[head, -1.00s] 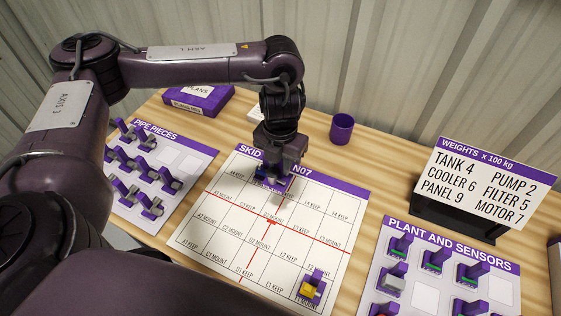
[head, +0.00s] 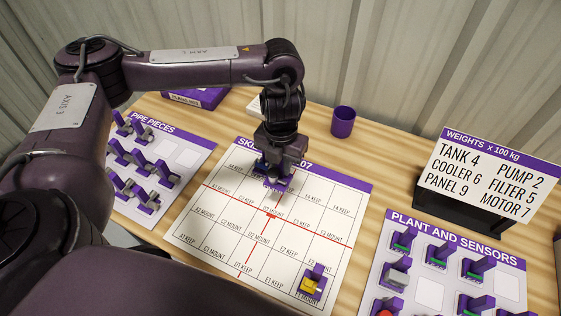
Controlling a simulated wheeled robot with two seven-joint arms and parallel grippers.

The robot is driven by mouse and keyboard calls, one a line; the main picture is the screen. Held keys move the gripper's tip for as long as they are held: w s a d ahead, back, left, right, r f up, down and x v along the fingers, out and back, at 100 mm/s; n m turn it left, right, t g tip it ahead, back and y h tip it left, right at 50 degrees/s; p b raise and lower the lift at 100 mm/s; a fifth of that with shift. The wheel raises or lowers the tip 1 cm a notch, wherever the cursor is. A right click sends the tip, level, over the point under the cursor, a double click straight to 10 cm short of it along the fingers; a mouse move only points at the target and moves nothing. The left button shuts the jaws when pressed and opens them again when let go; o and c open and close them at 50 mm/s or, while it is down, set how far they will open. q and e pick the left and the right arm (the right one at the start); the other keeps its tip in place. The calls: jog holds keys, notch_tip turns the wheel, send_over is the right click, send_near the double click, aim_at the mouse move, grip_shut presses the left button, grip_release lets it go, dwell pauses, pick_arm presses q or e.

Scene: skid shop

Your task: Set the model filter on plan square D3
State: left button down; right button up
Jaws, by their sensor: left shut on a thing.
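My left gripper (head: 279,172) comes down over the upper middle of the white plan sheet (head: 198,233). It is shut on a small purple model (head: 275,184); the gripper hides most of it, so I cannot tell whether it is the filter. The model hangs at or just above the sheet's top row; contact is unclear. Plan square D3 (head: 270,209) appears in the row below, just nearer than the model, and looks empty. My right gripper is not in view.
A yellow and purple model (head: 312,285) stands at the sheet's near right corner. Pipe pieces (head: 146,160) stand on a board at left, and plant models (head: 437,251) on a board (head: 428,292) at right. A purple cup (head: 343,121) and weights sign (head: 487,176) stand behind.

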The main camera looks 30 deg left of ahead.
aim_at(281, 178)
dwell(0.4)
pick_arm(q)
jog(key=shift+f+b, duration=0.6)
jog(key=shift+f, duration=0.45)
jog(key=shift+f+b, duration=1.2)
jog(key=shift+f, duration=0.5)
jog(key=shift+f, duration=0.15)
